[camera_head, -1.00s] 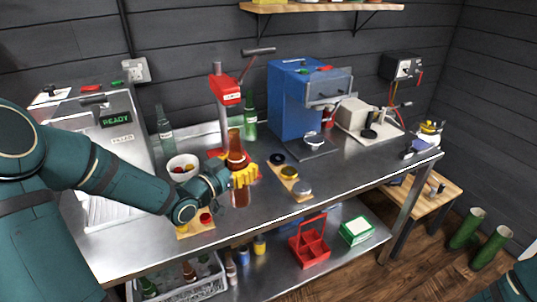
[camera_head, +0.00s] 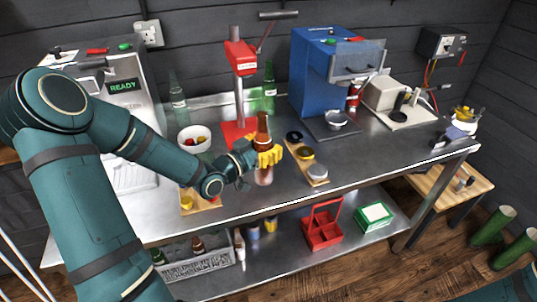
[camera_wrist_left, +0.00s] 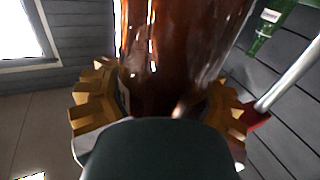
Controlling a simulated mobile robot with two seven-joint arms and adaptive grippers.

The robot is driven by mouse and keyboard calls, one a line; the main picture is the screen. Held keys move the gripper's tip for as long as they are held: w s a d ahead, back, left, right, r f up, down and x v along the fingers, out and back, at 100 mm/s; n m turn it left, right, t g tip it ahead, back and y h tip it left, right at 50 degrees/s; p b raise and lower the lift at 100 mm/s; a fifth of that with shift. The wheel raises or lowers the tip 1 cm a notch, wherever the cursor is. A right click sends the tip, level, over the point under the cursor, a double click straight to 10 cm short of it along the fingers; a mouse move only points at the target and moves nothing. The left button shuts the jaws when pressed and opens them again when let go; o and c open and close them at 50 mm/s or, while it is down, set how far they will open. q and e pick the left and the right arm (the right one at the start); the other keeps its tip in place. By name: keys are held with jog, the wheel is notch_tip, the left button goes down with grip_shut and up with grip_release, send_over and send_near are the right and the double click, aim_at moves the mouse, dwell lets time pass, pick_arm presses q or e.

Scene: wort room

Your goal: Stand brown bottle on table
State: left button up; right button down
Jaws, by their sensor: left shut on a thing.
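The brown bottle (camera_head: 263,134) is upright over the front middle of the steel table (camera_head: 345,165). My left gripper (camera_head: 268,158) is shut around its body, with yellow fingers on both sides. Below the fingers, a brown patch shows against the shiny top; I cannot tell whether the base touches the table or hangs just above it. In the left wrist view the brown glass (camera_wrist_left: 180,50) fills the middle between the yellow fingers (camera_wrist_left: 165,108). My right gripper is out of view.
A red capping press (camera_head: 240,58) stands behind the bottle, with a green bottle (camera_head: 269,88) nearby. A wooden strip with round pieces (camera_head: 317,173) lies to the right, a white bowl (camera_head: 194,138) to the left. A blue machine (camera_head: 312,85) stands farther back.

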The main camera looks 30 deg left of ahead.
pick_arm(q)
notch_tip(320, 180, down, 3)
jog(key=shift+w+f+b, duration=0.1)
jog(key=shift+f+b, duration=0.05)
jog(key=shift+b, duration=0.2)
jog(key=o, duration=1.5)
jog(key=shift+f, duration=0.1)
